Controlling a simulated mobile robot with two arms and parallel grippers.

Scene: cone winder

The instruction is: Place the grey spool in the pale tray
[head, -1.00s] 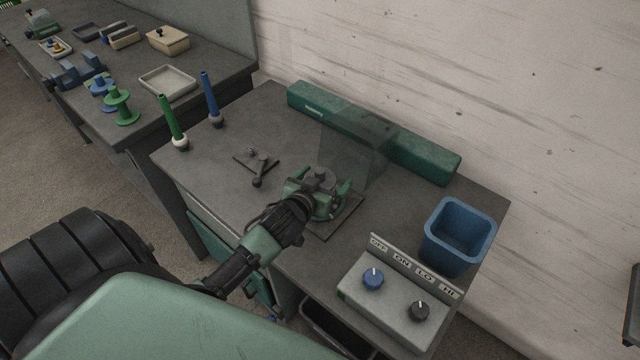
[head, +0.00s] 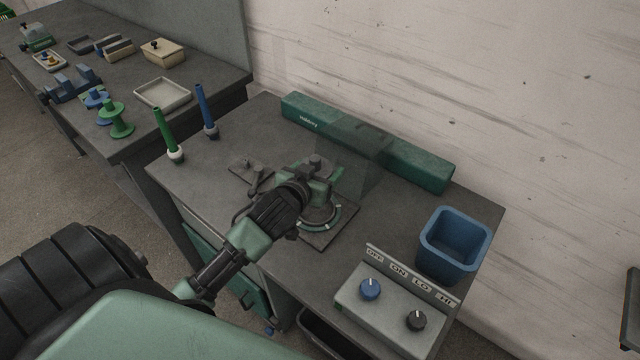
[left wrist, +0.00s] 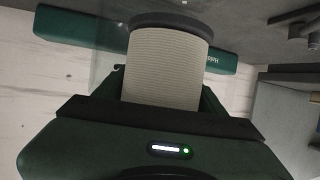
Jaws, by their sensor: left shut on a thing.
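My left gripper (head: 318,176) is shut on the grey spool. In the left wrist view the spool (left wrist: 165,65) shows pale grey ribbed winding and a dark flange, between the green fingers. In the head view the gripper mostly hides it, above the winder's round green-rimmed base (head: 322,222). I cannot tell whether the spool is clear of the base. The pale tray (head: 163,106) lies empty on the far bench at the upper left, well away from the gripper. My right gripper is not in view.
A clear guard (head: 360,165) stands behind the winder, before a long green box (head: 420,170). Green (head: 165,130) and blue (head: 204,105) upright rods stand at the left edge. A blue bin (head: 450,265) and control box (head: 375,312) stand right. A green spool (head: 116,122) stands near the tray.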

